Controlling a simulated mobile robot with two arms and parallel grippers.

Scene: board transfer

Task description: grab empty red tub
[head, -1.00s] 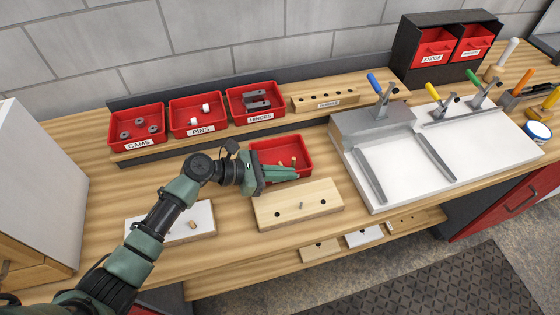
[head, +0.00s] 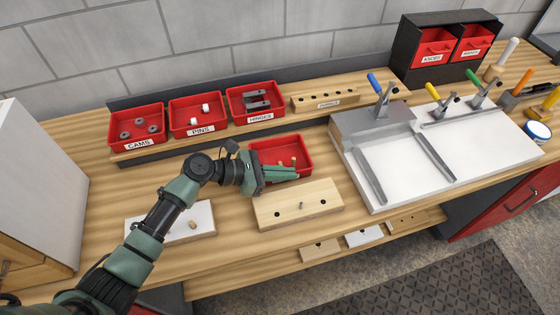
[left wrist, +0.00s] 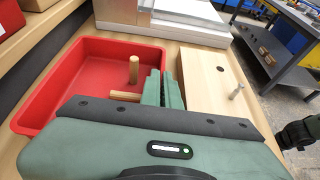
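A red tub (head: 306,147) without a visible label stands on the bench, and it also shows in the left wrist view (left wrist: 62,88). It is not empty: one wooden dowel (left wrist: 134,69) stands upright in it and another (left wrist: 124,96) lies beside it. My left gripper (head: 296,174) is at the tub's near side. In the left wrist view its fingers (left wrist: 162,74) are close together, one inside and one outside the wall, shut on the rim. The pinched part is hidden. My right gripper is not seen clearly in any view.
A wooden board (head: 325,207) with holes and a pin lies close in front of the tub. Labelled red bins for cams (head: 118,119), pins (head: 182,107) and hinges (head: 239,94) stand behind. A clamp fixture (head: 354,134) is at right, a white board (head: 205,225) at left.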

